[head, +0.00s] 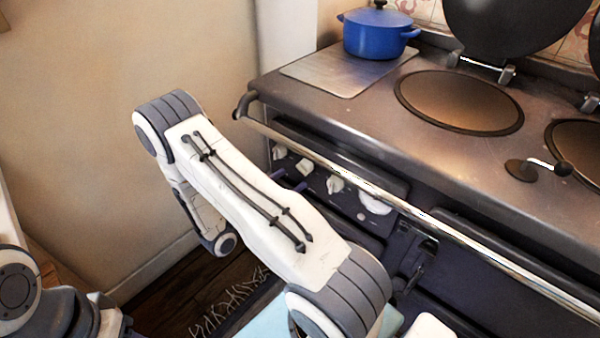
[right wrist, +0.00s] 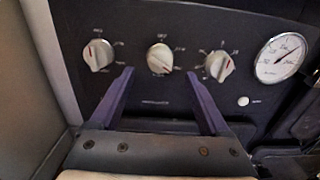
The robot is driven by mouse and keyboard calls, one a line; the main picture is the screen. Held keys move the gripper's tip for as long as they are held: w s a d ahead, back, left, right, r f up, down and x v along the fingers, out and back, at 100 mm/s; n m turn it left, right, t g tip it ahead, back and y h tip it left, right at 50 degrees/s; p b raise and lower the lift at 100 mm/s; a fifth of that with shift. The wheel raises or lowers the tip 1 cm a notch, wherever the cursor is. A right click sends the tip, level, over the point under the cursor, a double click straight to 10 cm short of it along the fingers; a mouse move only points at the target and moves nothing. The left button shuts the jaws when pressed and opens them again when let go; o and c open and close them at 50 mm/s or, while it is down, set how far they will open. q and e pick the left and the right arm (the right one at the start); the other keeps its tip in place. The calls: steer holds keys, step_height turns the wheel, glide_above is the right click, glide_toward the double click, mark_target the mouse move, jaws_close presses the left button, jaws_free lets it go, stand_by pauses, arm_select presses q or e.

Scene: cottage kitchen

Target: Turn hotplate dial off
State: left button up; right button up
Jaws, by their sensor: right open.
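Three white dials sit in a row on the dark front panel of the range. In the right wrist view they are the left dial (right wrist: 98,54), the middle dial (right wrist: 160,57) and the right dial (right wrist: 219,65). Their labels are too small to read, so I cannot tell which is the hotplate dial. My right gripper (right wrist: 160,75) is open and empty, its two purple fingers pointing at the panel on either side of the middle dial, apparently short of it. In the head view the right gripper (head: 294,178) is partly hidden behind my arm. My left gripper is out of view.
A round white gauge (right wrist: 281,55) is right of the dials. A long metal rail (head: 400,205) runs along the range front above the panel. The range top carries a blue pot (head: 375,35) and round hotplates (head: 460,100) with raised lids. A wall (head: 90,110) stands left.

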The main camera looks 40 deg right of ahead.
mark_target(305, 167)
steer(key=d, duration=0.5)
steer(key=shift+w, duration=0.25)
jaws_close()
